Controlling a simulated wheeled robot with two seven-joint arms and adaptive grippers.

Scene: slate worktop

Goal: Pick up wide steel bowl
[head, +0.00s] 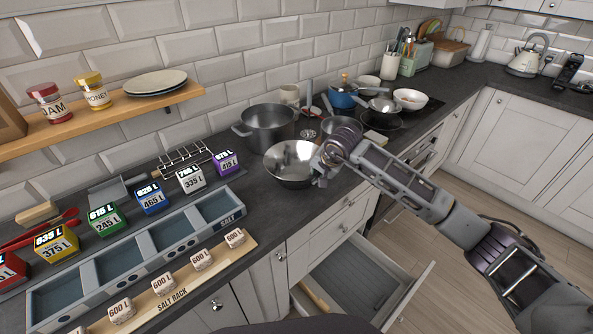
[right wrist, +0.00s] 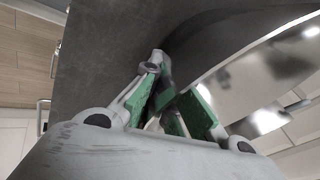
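The wide steel bowl (head: 289,174) sits upright on the dark worktop near its front edge, in the middle of the head view. Its shiny curved wall (right wrist: 262,85) fills the right of the right wrist view. My right gripper (head: 318,166) is at the bowl's right rim in the head view, pointing down. In the right wrist view, my right gripper's green-padded fingers (right wrist: 172,100) stand apart with a gap between them, close beside the bowl's edge. Whether they touch the bowl is unclear. My left gripper is not in view.
A grey pot (head: 268,128) stands behind the bowl. Several pans and bowls crowd the hob to the right. A grey compartment tray (head: 165,229), a salt rack (head: 196,279) and colored labelled boxes lie left. An open drawer (head: 362,279) juts out below.

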